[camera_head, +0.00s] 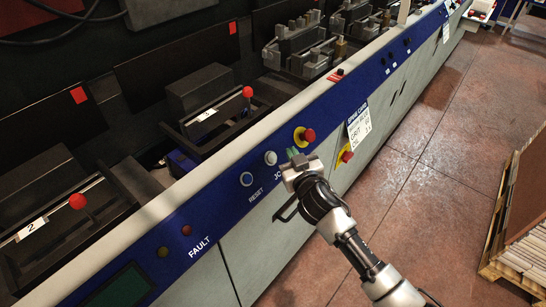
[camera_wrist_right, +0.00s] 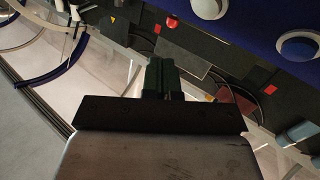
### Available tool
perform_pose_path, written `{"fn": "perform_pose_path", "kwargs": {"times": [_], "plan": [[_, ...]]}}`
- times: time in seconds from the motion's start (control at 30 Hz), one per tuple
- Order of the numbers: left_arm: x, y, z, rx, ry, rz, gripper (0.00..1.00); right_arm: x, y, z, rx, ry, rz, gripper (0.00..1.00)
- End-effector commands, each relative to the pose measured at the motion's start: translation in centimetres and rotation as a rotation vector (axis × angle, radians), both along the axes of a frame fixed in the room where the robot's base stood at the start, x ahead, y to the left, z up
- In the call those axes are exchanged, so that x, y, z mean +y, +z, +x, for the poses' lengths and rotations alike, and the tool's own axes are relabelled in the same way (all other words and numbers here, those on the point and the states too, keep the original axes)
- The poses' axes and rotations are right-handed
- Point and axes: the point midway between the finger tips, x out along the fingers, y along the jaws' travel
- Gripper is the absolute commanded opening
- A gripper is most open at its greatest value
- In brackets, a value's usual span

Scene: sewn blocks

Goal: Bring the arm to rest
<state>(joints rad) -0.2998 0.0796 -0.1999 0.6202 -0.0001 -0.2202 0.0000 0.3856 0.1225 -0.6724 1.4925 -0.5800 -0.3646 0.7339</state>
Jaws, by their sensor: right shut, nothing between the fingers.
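My right arm comes in from the bottom right of the head view. Its gripper (camera_head: 293,153) is in front of the machine's blue control panel (camera_head: 222,187), near the yellow-ringed red button (camera_head: 305,136) and the pale button (camera_head: 270,158). In the right wrist view the dark green fingers (camera_wrist_right: 162,76) are together with nothing between them. I cannot tell how far the fingertips are from the panel. My left gripper is not in view.
The long machine carries stations with red knobs (camera_head: 247,92) along its top. A second red button on yellow (camera_head: 346,156) is on the grey front. A wooden pallet with a stack (camera_head: 524,240) stands at the right. The reddish floor (camera_head: 430,170) between is clear.

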Motion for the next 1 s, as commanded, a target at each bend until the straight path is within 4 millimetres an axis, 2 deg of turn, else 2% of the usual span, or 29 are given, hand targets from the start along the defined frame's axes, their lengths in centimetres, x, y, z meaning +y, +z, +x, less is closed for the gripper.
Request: {"fn": "perform_pose_path", "kwargs": {"times": [0.37, 0.47, 0.57, 0.67, 0.7, 0.77, 0.8, 0.87, 0.9, 0.97, 1.0], "plan": [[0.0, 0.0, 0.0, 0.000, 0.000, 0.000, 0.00, 0.0, -0.1, 0.0, 0.001, 0.000, 0.000, 0.00], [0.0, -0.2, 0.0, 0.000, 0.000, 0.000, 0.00, -0.5, -1.6, -0.1, 0.028, -0.009, -0.008, 0.00], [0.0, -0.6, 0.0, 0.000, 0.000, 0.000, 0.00, -1.7, -5.8, -0.5, 0.101, -0.033, -0.031, 0.00], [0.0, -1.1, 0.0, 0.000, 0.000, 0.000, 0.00, -3.8, -12.3, -1.9, 0.215, -0.066, -0.066, 0.00], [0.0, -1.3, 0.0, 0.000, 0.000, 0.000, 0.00, -4.7, -15.1, -2.8, 0.267, -0.078, -0.080, 0.00], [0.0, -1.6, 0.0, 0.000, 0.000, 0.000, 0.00, -6.2, -19.3, -4.3, 0.344, -0.099, -0.102, 0.00], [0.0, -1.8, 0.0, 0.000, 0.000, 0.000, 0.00, -7.2, -22.0, -5.5, 0.396, -0.110, -0.115, 0.00], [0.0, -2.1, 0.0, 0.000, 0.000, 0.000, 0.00, -8.6, -25.9, -7.6, 0.472, -0.127, -0.135, 0.00], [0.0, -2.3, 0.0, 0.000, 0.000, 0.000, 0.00, -9.5, -28.4, -9.2, 0.522, -0.137, -0.148, 0.00], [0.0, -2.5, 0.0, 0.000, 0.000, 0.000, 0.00, -10.9, -32.0, -11.7, 0.597, -0.152, -0.166, 0.00], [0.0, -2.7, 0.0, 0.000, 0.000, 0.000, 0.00, -11.8, -34.3, -13.7, 0.647, -0.161, -0.178, 0.00]]}}
